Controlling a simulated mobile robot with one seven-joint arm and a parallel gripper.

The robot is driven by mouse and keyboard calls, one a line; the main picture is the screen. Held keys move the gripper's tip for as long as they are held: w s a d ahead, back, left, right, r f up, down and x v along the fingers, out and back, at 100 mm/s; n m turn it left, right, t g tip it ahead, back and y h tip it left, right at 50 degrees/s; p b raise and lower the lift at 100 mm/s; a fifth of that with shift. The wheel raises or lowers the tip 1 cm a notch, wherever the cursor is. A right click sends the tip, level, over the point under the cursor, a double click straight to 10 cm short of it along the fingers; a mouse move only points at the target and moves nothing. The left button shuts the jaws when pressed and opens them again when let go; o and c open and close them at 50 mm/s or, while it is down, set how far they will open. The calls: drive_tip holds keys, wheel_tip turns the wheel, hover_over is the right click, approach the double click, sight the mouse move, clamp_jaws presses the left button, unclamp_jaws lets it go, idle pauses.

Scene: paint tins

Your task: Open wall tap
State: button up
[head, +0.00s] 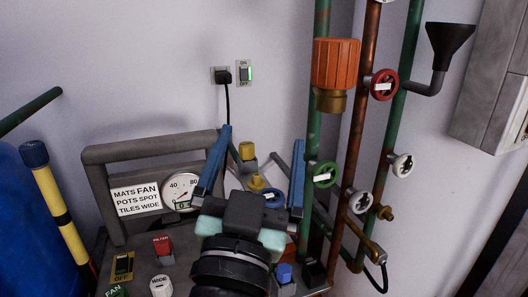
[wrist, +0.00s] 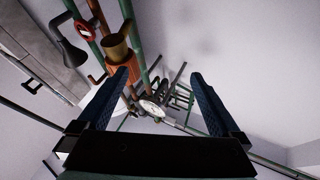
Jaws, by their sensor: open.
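Several round handwheels sit on the vertical pipes at the wall in the head view: a red one (head: 384,84), a green one (head: 323,174), a white one (head: 402,165) and a lower white one (head: 361,202). A blue wheel (head: 272,197) shows between my fingers, partly hidden. A brass spout (head: 365,240) slopes beneath the lower white wheel. Which is the wall tap I cannot tell. My gripper (head: 262,140) is open, its blue fingers pointing up and apart, nothing between them gripped. In the wrist view my gripper (wrist: 159,73) has pipes and a white disc (wrist: 152,108) beyond its fingers.
An orange-and-brass fitting (head: 336,68) and a black funnel (head: 448,42) stick out among the pipes. A grey panel with a dial (head: 181,193) stands left of my gripper. A wall switch (head: 245,73) and plug are behind. A grey cabinet (head: 497,90) hangs at right.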

drive_tip(key=shift+s+d+r+n+t+y+b, duration=0.1)
drive_tip(key=shift+s+r+t+y+b, duration=0.1)
drive_tip(key=shift+r, duration=0.35)
drive_tip(key=shift+s+d+r+n+t+y+b, duration=0.1)
drive_tip(key=shift+s+r+t+y+b, duration=0.1)
drive_tip(key=shift+r, duration=0.3)
drive_tip(key=shift+s+d+r+n+t+y+b, duration=0.1)
drive_tip(key=shift+s+r+t+b, duration=0.1)
drive_tip(key=shift+r, duration=0.35)
drive_tip(key=s+r+n+t+y+p, duration=0.15)
drive_tip(key=s+r, duration=0.25)
drive_tip(key=r, duration=0.4)
drive_tip(key=s+r+n+t+y, duration=0.2)
drive_tip(key=s+r+n+t, duration=0.1)
drive_tip(key=s+r, duration=0.3)
wheel_tip(320, 180, up, 33)
drive_tip(key=w+p, duration=0.1)
drive_tip(key=p, duration=3.1)
drive_tip(key=shift+w+a, duration=0.4)
drive_tip(key=shift+f+m, duration=0.15)
drive_tip(key=shift+m, duration=0.2)
